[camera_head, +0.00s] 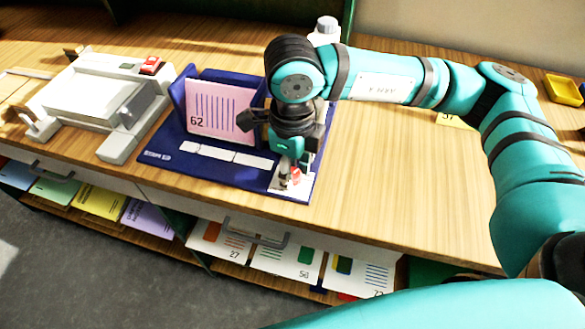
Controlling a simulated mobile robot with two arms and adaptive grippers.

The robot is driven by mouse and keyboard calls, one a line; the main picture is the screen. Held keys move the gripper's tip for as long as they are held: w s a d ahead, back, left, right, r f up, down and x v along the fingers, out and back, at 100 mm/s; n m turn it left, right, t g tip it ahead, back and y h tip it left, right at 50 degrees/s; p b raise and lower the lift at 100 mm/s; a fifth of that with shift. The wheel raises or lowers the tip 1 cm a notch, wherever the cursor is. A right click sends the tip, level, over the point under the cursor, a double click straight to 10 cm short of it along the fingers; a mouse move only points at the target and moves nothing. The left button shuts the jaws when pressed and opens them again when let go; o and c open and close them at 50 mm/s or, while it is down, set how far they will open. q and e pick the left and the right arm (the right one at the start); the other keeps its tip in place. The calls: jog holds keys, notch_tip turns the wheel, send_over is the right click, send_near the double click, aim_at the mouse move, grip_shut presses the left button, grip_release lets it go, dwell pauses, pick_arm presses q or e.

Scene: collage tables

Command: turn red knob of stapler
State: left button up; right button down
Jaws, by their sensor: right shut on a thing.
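The stapler is a dark blue device (185,158) on the wooden table, with a white plate at its front right corner. A small red knob (296,174) shows at that corner. My right gripper (289,176) points down over the plate, shut on the red knob, and partly hides it. A pink card marked 62 (215,112) stands upright on the blue device, left of my right gripper. My left gripper is not in view.
A white machine with a red switch (151,65) stands to the left. A yellow tray (563,90) lies at the far right. Shelves with several numbered cards sit below the table edge.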

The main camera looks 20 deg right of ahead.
jog(key=shift+w+r, duration=0.1)
jog(key=c, duration=1.2)
grip_release()
notch_tip(320, 180, up, 12)
